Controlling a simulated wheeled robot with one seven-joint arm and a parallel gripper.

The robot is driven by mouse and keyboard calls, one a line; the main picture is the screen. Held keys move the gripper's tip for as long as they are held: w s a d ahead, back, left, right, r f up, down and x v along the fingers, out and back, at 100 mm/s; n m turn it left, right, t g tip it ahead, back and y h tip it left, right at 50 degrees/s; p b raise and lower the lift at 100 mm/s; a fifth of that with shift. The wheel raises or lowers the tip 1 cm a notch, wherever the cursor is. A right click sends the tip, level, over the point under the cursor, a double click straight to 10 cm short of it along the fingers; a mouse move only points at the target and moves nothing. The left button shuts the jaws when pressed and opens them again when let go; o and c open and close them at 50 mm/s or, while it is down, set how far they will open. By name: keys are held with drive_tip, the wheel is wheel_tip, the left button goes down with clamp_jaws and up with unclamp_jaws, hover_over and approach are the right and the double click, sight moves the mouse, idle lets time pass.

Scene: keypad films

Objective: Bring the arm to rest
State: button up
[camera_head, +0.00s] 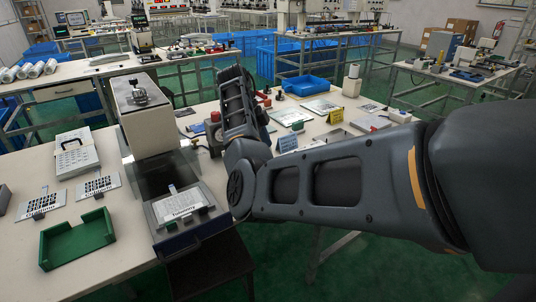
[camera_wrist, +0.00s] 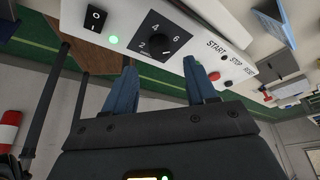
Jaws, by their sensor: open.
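My arm (camera_head: 340,185) reaches in from the right in the head view and bends upward at the elbow above the table. In that view its far end hides part of the table, and I cannot make out the fingers. In the wrist view my gripper (camera_wrist: 160,68) is open, with two blue fingers apart and nothing between them. Beyond the fingers is a white control panel (camera_wrist: 228,56) with a dial (camera_wrist: 166,46), a rocker switch (camera_wrist: 95,18), a lit green lamp (camera_wrist: 113,40) and START, STOP and RESET buttons. I cannot tell whether the fingers touch the panel.
A machine (camera_head: 147,122) with a dark tray holding a labelled plate (camera_head: 182,208) stands left of my arm. Keypad film cards (camera_head: 99,186), a green open box (camera_head: 78,243) and a grey case (camera_head: 76,158) lie further left. Small signs and plates (camera_head: 287,143) lie behind my forearm.

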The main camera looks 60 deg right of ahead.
drive_tip(key=shift+v, duration=0.95)
drive_tip(key=shift+s, duration=0.1)
